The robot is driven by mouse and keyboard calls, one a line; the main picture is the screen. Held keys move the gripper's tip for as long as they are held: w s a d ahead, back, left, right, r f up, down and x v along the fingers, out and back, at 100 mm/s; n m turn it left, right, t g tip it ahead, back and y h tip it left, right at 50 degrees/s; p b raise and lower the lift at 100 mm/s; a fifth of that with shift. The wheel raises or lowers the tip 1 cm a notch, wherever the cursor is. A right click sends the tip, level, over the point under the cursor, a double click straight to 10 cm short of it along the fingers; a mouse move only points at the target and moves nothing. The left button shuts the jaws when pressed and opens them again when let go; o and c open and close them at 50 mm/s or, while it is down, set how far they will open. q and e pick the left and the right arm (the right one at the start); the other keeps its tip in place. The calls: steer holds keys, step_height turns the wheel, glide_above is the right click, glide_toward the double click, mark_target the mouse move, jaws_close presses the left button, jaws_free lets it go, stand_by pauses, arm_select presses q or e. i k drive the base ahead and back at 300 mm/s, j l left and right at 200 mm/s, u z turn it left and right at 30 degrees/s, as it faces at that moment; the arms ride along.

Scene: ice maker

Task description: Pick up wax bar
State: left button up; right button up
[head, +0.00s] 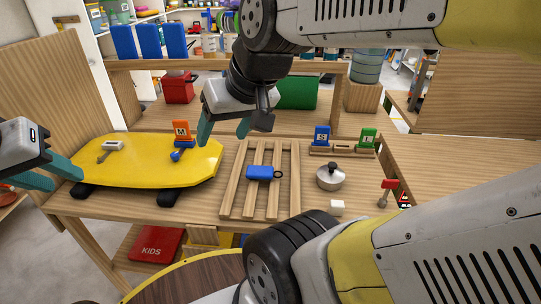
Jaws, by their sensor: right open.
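A small white block (337,207), which looks most like the wax bar, lies on the wooden workbench (200,207) near its front edge, below a small silver pot. I cannot be sure that it is the wax bar. My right gripper (225,131) reaches in from the upper right. Its teal fingers point down, apart and empty, above the bench behind the slatted wooden rack, well to the left of and behind the block. My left gripper (66,181) is at the left edge by the yellow skateboard, its fingers apart, with nothing seen between them.
The yellow skateboard deck (130,160) covers the bench's left. A blue ringed item (262,173) rests on the slatted rack (285,190). The lidded silver pot (331,177) and a red-headed tool (387,190) flank the block. Blue (321,136) and green (368,138) tags stand behind.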

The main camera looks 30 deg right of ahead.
mark_target(336, 208)
steer(key=z, duration=1.9)
steer(key=u, duration=1.7)
steer(key=z, duration=1.7)
steer(key=j+u, duration=0.2)
steer(key=j, duration=0.35)
steer(key=k+j, duration=0.05)
